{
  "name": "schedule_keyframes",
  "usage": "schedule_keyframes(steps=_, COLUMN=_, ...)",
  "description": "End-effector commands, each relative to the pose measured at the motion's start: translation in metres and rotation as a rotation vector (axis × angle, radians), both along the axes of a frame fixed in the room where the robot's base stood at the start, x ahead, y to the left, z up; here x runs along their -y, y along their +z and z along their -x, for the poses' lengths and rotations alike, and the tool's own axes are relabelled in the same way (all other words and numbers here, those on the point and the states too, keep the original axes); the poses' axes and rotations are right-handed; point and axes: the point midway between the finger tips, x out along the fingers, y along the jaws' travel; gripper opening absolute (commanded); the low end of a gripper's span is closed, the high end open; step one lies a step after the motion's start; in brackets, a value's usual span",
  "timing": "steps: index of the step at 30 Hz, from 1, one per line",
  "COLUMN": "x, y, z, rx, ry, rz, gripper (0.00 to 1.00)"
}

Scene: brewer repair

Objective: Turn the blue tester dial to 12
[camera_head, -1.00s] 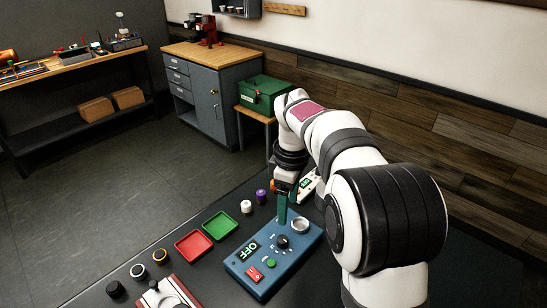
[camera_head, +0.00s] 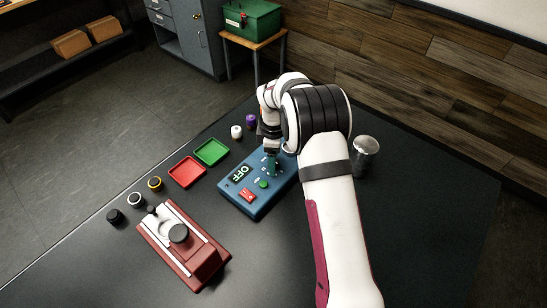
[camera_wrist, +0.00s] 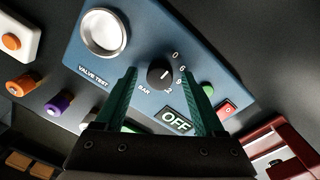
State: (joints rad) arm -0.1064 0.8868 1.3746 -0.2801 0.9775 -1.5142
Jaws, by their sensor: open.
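The blue tester (camera_head: 228,192) lies on the dark table, and its display (camera_head: 241,173) reads OFF. It also shows in the wrist view (camera_wrist: 215,60). Its black dial (camera_wrist: 160,74) has a white mark pointing toward the upper right, near the low end of the printed numbers; the exact reading is unclear. My gripper (camera_wrist: 161,73) points down with its green fingers open, one on each side of the dial, apart from it as far as I can tell. In the head view my gripper (camera_head: 271,165) hides the dial.
The tester carries a green button (camera_head: 263,184), a red switch (camera_head: 247,194) and a round silver socket (camera_wrist: 104,34). Red (camera_head: 187,172) and green (camera_head: 211,152) trays and a red fixture (camera_head: 205,262) lie left. A silver canister (camera_head: 366,150) stands right. Table is clear at the front right.

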Motion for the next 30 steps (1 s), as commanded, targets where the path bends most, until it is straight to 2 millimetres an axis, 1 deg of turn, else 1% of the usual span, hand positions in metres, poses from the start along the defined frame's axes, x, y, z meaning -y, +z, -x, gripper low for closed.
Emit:
schedule_keyframes(steps=6, x=0.0, y=-0.0003, z=0.0, rx=0.0, ry=0.0, rz=0.0, gripper=0.71)
schedule_keyframes(steps=7, x=0.0, y=-0.0002, z=0.0, rx=0.0, ry=0.0, rz=0.0, gripper=0.67)
schedule_keyframes(steps=11, x=0.0, y=-0.0001, z=0.0, rx=0.0, ry=-0.001, rz=0.0, gripper=0.44)
schedule_keyframes(steps=12, x=0.0, y=-0.0001, z=0.0, rx=0.0, ry=-0.001, rz=0.0, gripper=0.37)
schedule_keyframes(steps=14, x=0.0, y=0.0, z=0.0, rx=0.0, ry=-0.001, rz=0.0, gripper=0.26)
schedule_keyframes(steps=15, x=-0.0001, y=0.0, z=0.0, rx=0.0, ry=-0.001, rz=0.0, gripper=0.19)
schedule_keyframes(steps=17, x=-0.0001, y=0.0, z=0.0, rx=0.0, ry=-0.001, rz=0.0, gripper=0.08)
schedule_keyframes(steps=18, x=-0.0001, y=0.0001, z=-0.0001, rx=0.0, ry=-0.001, rz=0.0, gripper=0.01)
schedule_keyframes(steps=26, x=-0.0001, y=0.0002, z=-0.0001, rx=0.0, ry=-0.011, rz=0.0, gripper=0.0)
schedule_keyframes(steps=30, x=-0.0003, y=0.0002, z=-0.0001, rx=0.0, ry=-0.051, rz=0.0, gripper=0.0)
